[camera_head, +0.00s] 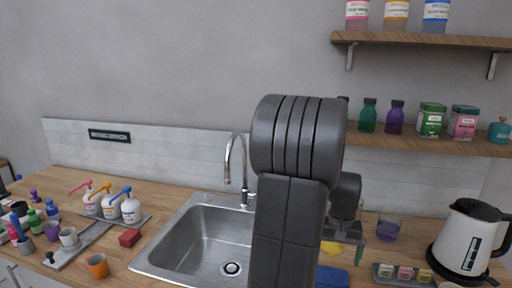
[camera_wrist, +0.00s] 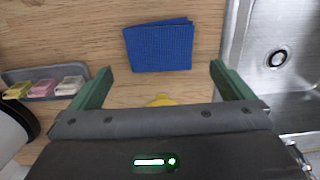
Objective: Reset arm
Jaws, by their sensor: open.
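My arm (camera_head: 290,190) stands raised in the middle of the head view, in front of the counter. My gripper (camera_wrist: 160,67) is open and empty in the wrist view, its two green fingers spread wide over the wooden counter. A blue cloth (camera_wrist: 159,45) lies on the counter beyond and between the fingertips. A yellow item (camera_wrist: 161,100) lies partly hidden behind the gripper body.
The steel sink (camera_head: 160,262) with its tap (camera_head: 229,160) lies left of my arm. A kettle (camera_head: 466,240), a packet tray (camera_head: 402,274) and a glass (camera_head: 390,227) stand at right. Pump bottles (camera_head: 130,207) and small bottles crowd the left. Shelves (camera_head: 430,40) hang above right.

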